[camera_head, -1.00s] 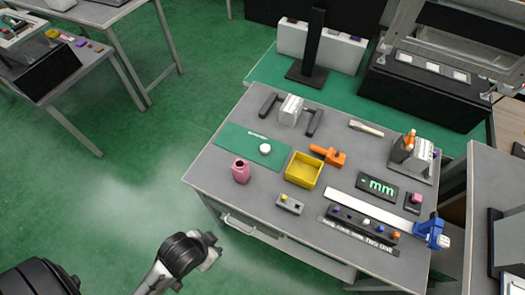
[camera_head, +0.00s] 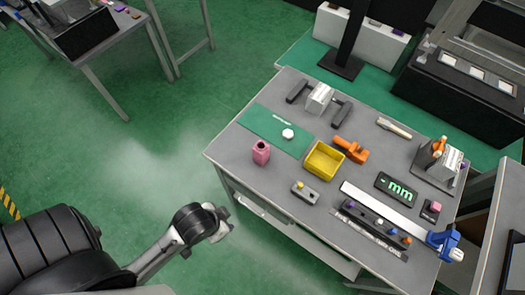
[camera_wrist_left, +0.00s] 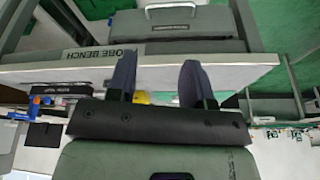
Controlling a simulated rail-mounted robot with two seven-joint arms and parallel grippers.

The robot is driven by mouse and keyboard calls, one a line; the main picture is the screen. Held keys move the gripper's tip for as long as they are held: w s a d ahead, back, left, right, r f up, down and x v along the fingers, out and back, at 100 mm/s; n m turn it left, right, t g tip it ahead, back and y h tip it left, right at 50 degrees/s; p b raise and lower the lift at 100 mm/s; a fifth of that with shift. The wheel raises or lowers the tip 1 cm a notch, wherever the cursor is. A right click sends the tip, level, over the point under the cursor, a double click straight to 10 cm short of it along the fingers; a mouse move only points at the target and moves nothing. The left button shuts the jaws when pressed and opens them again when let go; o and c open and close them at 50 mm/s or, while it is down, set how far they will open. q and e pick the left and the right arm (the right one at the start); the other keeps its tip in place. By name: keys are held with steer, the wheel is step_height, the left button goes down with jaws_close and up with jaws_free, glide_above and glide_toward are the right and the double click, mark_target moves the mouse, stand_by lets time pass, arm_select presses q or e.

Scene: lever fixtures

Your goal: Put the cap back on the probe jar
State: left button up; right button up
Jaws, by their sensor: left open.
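The pink probe jar (camera_head: 261,153) stands upright near the left edge of the grey bench, with its dark mouth uncovered. A small white cap (camera_head: 287,134) lies on the green mat (camera_head: 262,122) behind and to the right of the jar. My left gripper (camera_head: 221,226) is in front of and left of the bench, apart from both things. In the left wrist view its two dark fingers (camera_wrist_left: 157,65) are spread with nothing held between them. The wrist view looks upside down at the bench edge, and I cannot make out the jar or cap there. My right gripper is not in view.
A yellow bin (camera_head: 324,160), an orange clamp-like tool (camera_head: 350,149) and a small grey button box (camera_head: 305,193) stand right of the jar. A black-handled fixture (camera_head: 319,99) is behind the mat. The bench drawer handle (camera_head: 250,208) juts out near my left arm.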

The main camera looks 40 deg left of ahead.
arm_select(q)
steer(key=o, duration=0.5)
